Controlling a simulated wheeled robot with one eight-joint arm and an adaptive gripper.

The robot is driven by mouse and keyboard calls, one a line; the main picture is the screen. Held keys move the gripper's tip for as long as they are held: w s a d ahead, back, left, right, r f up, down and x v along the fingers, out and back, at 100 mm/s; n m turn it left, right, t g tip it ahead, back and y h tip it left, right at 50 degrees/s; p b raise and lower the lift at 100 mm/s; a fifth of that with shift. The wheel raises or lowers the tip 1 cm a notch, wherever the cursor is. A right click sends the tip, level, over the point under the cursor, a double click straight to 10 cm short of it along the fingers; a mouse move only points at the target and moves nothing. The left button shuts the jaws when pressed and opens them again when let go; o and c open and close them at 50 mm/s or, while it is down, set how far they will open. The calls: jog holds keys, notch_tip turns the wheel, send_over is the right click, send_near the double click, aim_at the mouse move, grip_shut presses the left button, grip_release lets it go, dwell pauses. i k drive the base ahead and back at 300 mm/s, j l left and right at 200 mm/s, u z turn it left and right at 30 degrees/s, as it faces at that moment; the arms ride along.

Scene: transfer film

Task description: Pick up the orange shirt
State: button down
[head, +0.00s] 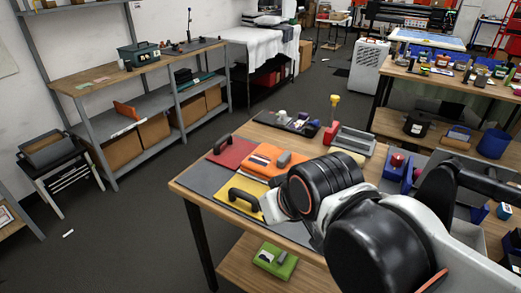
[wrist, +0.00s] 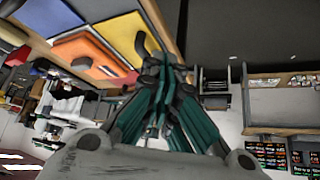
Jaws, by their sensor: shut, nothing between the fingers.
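A folded orange shirt (head: 262,160) lies flat near the left side of the wooden table, with a small grey block on it. In the wrist view an orange patch (wrist: 90,52), likely the shirt, shows at the upper left, beyond and to the left of my fingers. My gripper (wrist: 162,75), with teal and dark fingers, is shut and empty, apart from the orange patch. In the head view my arm's black joints stand over the table right of the shirt and hide my fingers.
A red piece (head: 230,152) with a dark handle lies behind the shirt. A yellow piece (head: 247,193) with a black handle lies in front, close to my arm. A dark tray (head: 288,123) and blue bins (head: 395,168) stand on the table. Open floor lies left.

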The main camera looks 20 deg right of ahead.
aim_at(268, 161)
jog(key=i+j+z, duration=0.1)
jog(key=z, duration=1.8)
jog(key=j+z, duration=0.4)
jog(key=k+j+z, duration=0.1)
jog(key=j+z, duration=0.3)
jog(key=k+j+z, duration=0.15)
jog(key=j+z, duration=0.25)
jog(key=k+j+z, duration=0.15)
jog(key=z, duration=0.25)
jog(key=k+j+z, duration=0.25)
jog(key=z, duration=0.2)
jog(key=k+j, duration=0.3)
jog(key=k+j+z, duration=0.1)
jog(key=k+j, duration=0.2)
jog(key=k, duration=0.25)
jog(key=k+j, duration=0.3)
jog(key=k+z, duration=0.05)
jog(key=k, duration=0.05)
